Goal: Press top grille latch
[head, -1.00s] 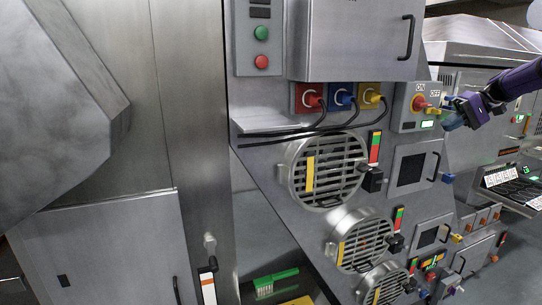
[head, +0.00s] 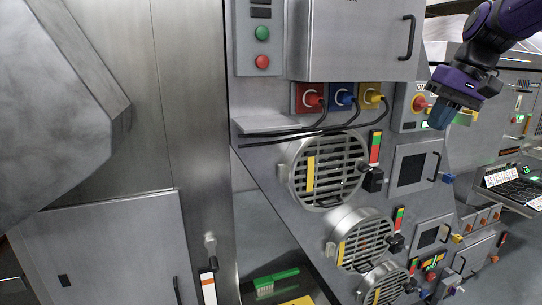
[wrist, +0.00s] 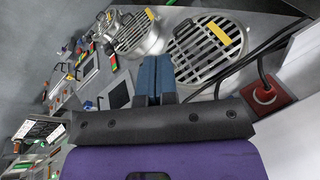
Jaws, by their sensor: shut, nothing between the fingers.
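The top round grille (head: 328,171) is on the sloping metal panel in the head view, with a yellow strip on its slats. A black latch block (head: 372,180) sits at its right edge, below a red, yellow and green strip. My gripper (head: 441,116) is up and to the right of the latch, apart from it, in front of the ON/OFF switch box. In the wrist view the blue fingers of my gripper (wrist: 155,72) are together and empty. The top grille also shows there (wrist: 207,50), beyond and right of the fingertips.
Red, blue and yellow plugs (head: 342,97) with black cables are above the top grille. A second grille (head: 362,240) and a third one are lower down. A dark square window with a handle (head: 412,168) is right of the latch. A green brush (head: 276,281) lies low down.

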